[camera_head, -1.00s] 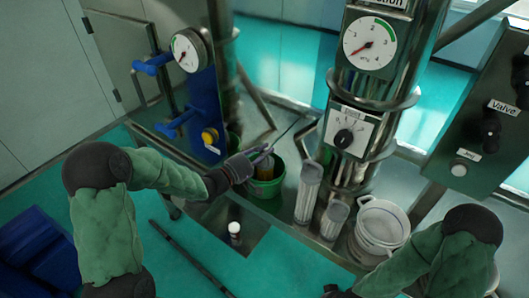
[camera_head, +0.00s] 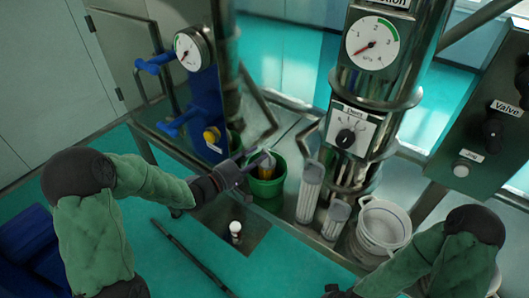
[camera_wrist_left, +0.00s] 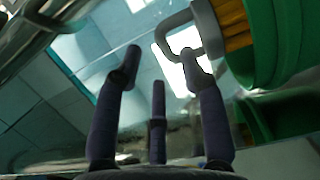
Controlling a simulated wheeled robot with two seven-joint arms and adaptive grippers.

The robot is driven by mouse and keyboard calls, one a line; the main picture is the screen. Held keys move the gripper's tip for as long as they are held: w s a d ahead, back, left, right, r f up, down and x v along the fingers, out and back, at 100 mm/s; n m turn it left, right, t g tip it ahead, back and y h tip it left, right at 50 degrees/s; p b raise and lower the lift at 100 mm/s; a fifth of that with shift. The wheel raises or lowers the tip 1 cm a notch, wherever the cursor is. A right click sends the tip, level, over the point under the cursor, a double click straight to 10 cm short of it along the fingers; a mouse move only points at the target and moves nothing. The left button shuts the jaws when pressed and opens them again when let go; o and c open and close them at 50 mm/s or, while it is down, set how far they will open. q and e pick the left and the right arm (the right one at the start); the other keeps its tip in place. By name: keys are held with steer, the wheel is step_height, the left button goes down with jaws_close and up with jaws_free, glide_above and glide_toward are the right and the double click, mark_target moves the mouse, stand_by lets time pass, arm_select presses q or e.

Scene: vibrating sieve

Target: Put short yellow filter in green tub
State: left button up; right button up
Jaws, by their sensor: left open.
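The green tub (camera_head: 267,187) stands on the metal surface in the middle of the head view. A yellow filter (camera_head: 266,171) is inside it; its lower part is hidden by the tub wall. In the left wrist view the tub (camera_wrist_left: 286,40) is at the upper right, with the yellow filter (camera_wrist_left: 238,38) inside and its grey loop handle (camera_wrist_left: 172,38) sticking out past the rim. My left gripper (camera_head: 254,163) is open at the tub's left rim; in the wrist view its fingers are apart and the right fingertip is close to the handle. My right gripper (camera_head: 334,291) barely shows at the bottom edge.
Clear cylinders (camera_head: 310,190) and a white container (camera_head: 382,226) stand right of the tub. A steel column with a gauge (camera_head: 371,43) rises behind them. A small white-capped item (camera_head: 235,230) stands in front. Blue valve handles (camera_head: 178,122) are at the left.

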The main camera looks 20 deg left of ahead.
arm_select(q)
steer(key=v, duration=0.7)
steer(key=s+d+f+m+g, duration=0.1)
steer(key=s+d+f+g, duration=0.3)
steer(key=f, duration=0.2)
steer(key=s+d+f+m+g+h, duration=0.1)
steer(key=s+d+f+g, duration=0.3)
steer(key=f, duration=0.3)
steer(key=s+d+f+m+g, duration=0.1)
steer(key=s+d+f+g, duration=0.3)
steer(key=s+f, duration=0.15)
steer(key=s+f+m+g+y, duration=0.3)
steer(key=s+f+g+y, duration=0.2)
steer(key=s+f, duration=0.6)
step_height(320, 180, down, 8)
steer(key=w+d+m+t+y, duration=0.1)
steer(key=w+d+m+t, duration=0.1)
steer(key=w+m, duration=0.1)
steer(key=shift+y, duration=0.4)
